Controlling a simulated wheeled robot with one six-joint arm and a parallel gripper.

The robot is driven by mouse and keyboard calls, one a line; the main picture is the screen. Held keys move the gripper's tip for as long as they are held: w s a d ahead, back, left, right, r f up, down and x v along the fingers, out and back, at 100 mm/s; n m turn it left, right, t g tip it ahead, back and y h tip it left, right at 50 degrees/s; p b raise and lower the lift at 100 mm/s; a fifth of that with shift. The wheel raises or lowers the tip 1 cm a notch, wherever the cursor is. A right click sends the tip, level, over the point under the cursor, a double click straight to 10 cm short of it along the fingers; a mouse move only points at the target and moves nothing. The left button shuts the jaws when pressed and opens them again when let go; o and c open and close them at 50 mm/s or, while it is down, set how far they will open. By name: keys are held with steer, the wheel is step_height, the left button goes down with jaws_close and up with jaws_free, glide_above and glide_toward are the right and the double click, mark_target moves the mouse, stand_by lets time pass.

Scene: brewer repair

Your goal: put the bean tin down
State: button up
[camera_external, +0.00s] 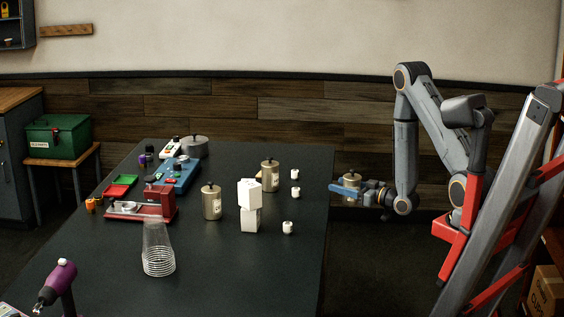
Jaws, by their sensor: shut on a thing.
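My gripper (347,190) is at the end of the arm on the right, just past the right edge of the dark table (230,275). Its blue fingers are shut on a tin (351,177), whose tan lid and knob show above them. The fingers hide much of its body. Two similar tan tins with knobbed lids stand upright on the table, one near the middle (212,205) and one farther back (270,179). No label can be read, so I cannot tell what each tin holds.
Stacked white boxes (249,220) and several small white pieces (288,228) stand between the tins and the right edge. Clear stacked cups (157,252), a red device (160,204) and a blue device (175,175) are left. The front right of the table is clear.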

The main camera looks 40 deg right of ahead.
steer(key=w+a+r+n+y, duration=0.1)
steer(key=a, duration=0.2)
steer(key=w+a+r+g+y, duration=0.1)
steer(key=a+r, duration=0.1)
steer(key=a, duration=0.2)
steer(key=a+r+n+y, duration=0.1)
steer(key=a, duration=0.2)
steer(key=shift+w+a+r+n+y, duration=0.25)
steer(key=shift+w+r+n+y, duration=0.05)
steer(key=shift+w+r+y, duration=0.1)
steer(key=a+r+n+g+y, duration=0.3)
steer(key=a+r, duration=0.3)
steer(key=a, duration=0.6)
steer(key=shift+w+g+y, duration=0.2)
steer(key=shift+g+y, duration=0.1)
steer(key=shift+y, duration=0.2)
steer(key=shift+f+p, duration=1.3)
steer(key=shift+f, duration=3.45)
steer(key=shift+f, duration=0.1)
steer(key=shift+f, duration=0.1)
steer(key=o, duration=1.3)
